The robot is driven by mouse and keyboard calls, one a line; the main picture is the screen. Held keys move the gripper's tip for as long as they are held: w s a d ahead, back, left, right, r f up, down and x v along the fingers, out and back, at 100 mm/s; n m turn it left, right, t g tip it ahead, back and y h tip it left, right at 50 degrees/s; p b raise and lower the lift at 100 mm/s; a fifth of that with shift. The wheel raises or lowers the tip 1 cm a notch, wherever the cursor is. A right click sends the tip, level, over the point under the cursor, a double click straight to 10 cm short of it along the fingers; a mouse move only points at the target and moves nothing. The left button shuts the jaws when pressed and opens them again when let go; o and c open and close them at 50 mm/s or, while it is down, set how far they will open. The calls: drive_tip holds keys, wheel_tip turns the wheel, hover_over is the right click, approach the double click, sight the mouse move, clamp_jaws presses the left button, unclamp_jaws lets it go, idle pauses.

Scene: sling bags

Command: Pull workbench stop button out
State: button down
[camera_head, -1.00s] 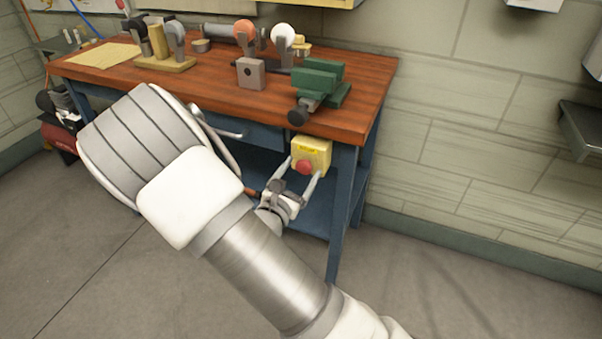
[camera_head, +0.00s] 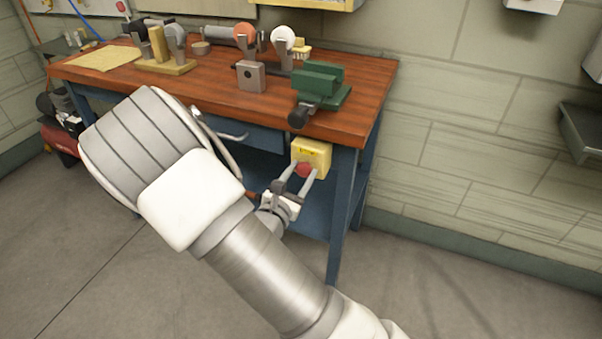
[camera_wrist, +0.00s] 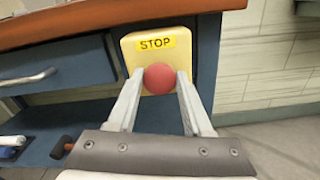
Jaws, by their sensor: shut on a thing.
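The stop button (camera_wrist: 159,79) is a red round knob on a yellow box (camera_wrist: 131,57) with a STOP label, fixed to the front of the workbench below its top. In the head view the red button (camera_head: 304,170) shows on the yellow box (camera_head: 316,149) near the right front leg. My gripper (camera_head: 297,182) is at the button, its two fingers on either side. In the wrist view my gripper (camera_wrist: 160,88) is shut on the red button, with a fingertip against each side. The button's back and stem are hidden.
The workbench top (camera_head: 225,97) carries a green vise (camera_head: 320,84), a grey block (camera_head: 251,76) and several tools. A blue drawer (camera_head: 245,133) is left of the box. A hammer handle (camera_wrist: 62,147) shows lower left. Open floor lies to the right.

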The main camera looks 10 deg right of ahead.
drive_tip(key=shift+s+a+r+p, duration=0.1)
drive_tip(key=shift+s+a+p, duration=0.4)
drive_tip(key=shift+s, duration=0.25)
drive_tip(key=shift+c, duration=1.5)
unclamp_jaws()
drive_tip(key=p+v, duration=0.3)
drive_tip(key=v, duration=1.4)
drive_tip(key=shift+s+a, duration=0.15)
drive_tip(key=shift+s, duration=0.05)
